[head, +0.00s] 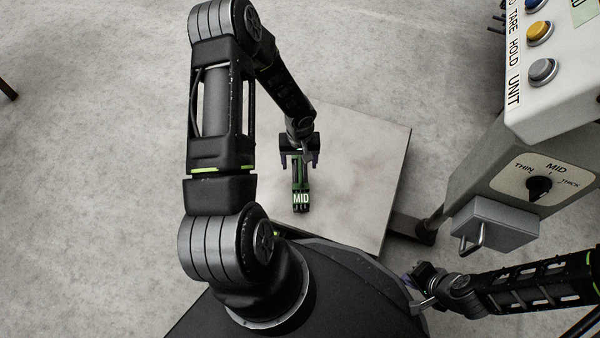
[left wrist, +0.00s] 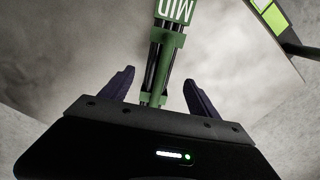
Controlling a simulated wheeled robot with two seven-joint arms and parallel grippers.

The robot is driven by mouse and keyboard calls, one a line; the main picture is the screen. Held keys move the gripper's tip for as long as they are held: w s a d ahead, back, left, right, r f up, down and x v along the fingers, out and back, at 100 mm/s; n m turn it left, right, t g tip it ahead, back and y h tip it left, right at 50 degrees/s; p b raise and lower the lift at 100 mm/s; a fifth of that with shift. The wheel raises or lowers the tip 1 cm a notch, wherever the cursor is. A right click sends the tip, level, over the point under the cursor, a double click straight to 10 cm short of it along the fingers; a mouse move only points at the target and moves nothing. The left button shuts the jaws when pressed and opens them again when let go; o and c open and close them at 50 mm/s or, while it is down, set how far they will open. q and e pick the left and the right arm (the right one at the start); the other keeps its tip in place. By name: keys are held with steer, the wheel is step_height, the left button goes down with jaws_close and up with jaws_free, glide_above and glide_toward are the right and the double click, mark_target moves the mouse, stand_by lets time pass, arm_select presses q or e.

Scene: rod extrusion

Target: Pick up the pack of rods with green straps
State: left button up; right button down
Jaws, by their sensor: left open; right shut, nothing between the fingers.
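The pack of rods with green straps (head: 301,197) lies on a pale square table in the head view and carries a green label reading MID. In the left wrist view the pack (left wrist: 163,68) is a bundle of dark rods with green straps, its near end between the fingers. My left gripper (head: 300,164) is over the far end of the pack. In the left wrist view its two fingers (left wrist: 158,92) are open, one on each side of the pack, with gaps. My right gripper (head: 415,290) is shut and empty at the lower right, away from the pack.
The pale table top (head: 365,165) is otherwise clear. A machine with coloured buttons and a THIN, MID, THICK dial (head: 539,188) stands at the right. A grey block with a metal handle (head: 492,225) sits below the dial. Open concrete floor (head: 90,170) lies at the left.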

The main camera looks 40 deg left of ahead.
arm_select(q)
step_height(320, 180, down, 5)
steer(key=b, duration=0.3)
steer(key=shift+d, duration=0.15)
steer(key=shift+c, duration=0.5)
jaws_close()
stand_by(0.7)
